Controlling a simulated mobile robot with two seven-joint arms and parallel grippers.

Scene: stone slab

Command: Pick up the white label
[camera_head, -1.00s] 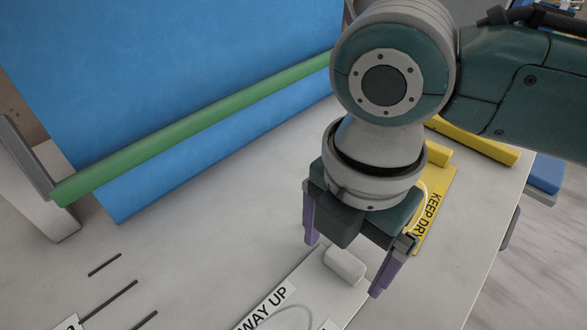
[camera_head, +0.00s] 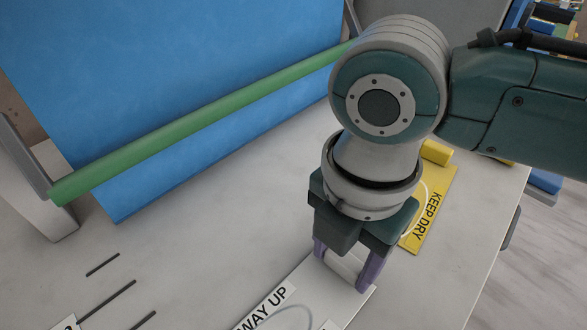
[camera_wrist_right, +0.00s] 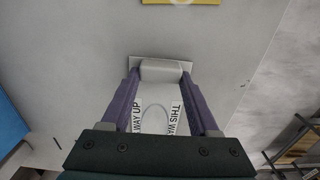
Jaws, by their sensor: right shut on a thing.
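The white label (camera_head: 335,294) is a flat plate with "WAY UP" text and a white block handle (camera_head: 340,266) at its far end. It appears to lie on the pale slab, partly cut off by the bottom edge. My right gripper (camera_head: 344,268) points down with its purple fingers shut on the two sides of the handle. In the right wrist view the handle (camera_wrist_right: 161,71) sits between the fingertips, and the label's text and ring outline (camera_wrist_right: 155,118) show below it. My left gripper is not in view.
A yellow "KEEP DRY" label (camera_head: 428,205) with a yellow block lies right behind my right gripper. A green bar (camera_head: 200,120) crosses before a blue panel (camera_head: 180,60) at back left. Dark slots (camera_head: 108,302) mark the slab at front left. The slab's middle is clear.

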